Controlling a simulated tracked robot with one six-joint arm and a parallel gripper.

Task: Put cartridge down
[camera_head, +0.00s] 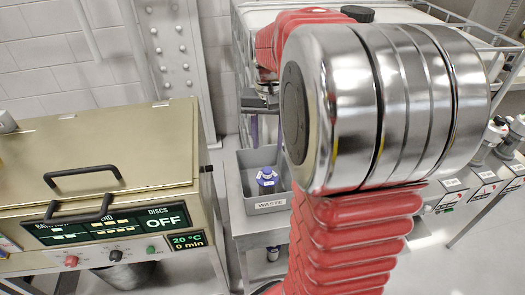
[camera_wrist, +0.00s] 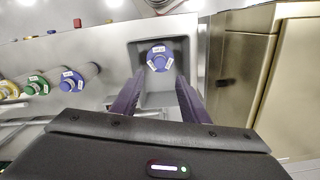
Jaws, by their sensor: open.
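A blue-and-white cartridge (camera_head: 267,178) stands in the grey bin labelled WASTE (camera_head: 270,204). In the wrist view the cartridge (camera_wrist: 158,58) shows its labelled round top, near the back of the bin (camera_wrist: 136,52). The fingertips point toward the bin, one on each side of the cartridge in the picture. I cannot tell how far above it they are. In the head view my arm hides most of the gripper.
A beige bath unit (camera_head: 110,165) with black handles and a display reading OFF stands left of the bin. In the wrist view, a blue cartridge (camera_wrist: 72,82) and a green one (camera_wrist: 37,84) sit at the left. Labelled stations (camera_head: 485,178) stand at the right.

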